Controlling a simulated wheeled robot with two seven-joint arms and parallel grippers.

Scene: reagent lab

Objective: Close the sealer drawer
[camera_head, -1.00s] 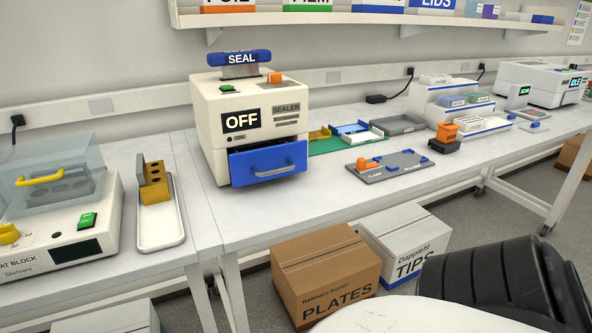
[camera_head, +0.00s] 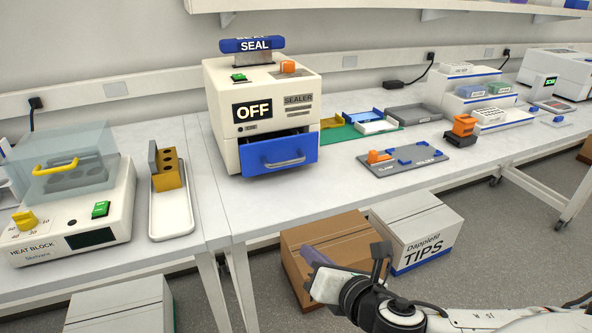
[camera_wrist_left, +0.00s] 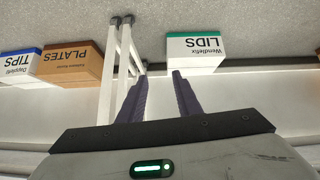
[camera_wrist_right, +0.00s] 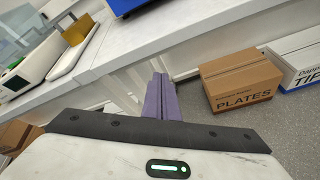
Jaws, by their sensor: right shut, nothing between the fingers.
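The sealer (camera_head: 262,117) is a white box on the bench with an "OFF" display and a blue "SEAL" bar on top. Its blue drawer (camera_head: 275,153) is open, sticking out at the front with a dark gap above it. The drawer's blue underside (camera_wrist_right: 125,5) shows at the top of the right wrist view. My right gripper (camera_head: 310,256) is shut and empty, low in front of the bench and apart from the drawer; its purple fingers (camera_wrist_right: 160,98) touch in the right wrist view. My left gripper (camera_wrist_left: 158,95) is open and empty, its fingers apart.
The heat block (camera_head: 75,205) and a white tray (camera_head: 172,212) stand left of the sealer. A grey plate (camera_head: 403,160) lies right of it. Cartons, including a tips box (camera_head: 415,235), stand on the floor under the bench. Bench top before the drawer is clear.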

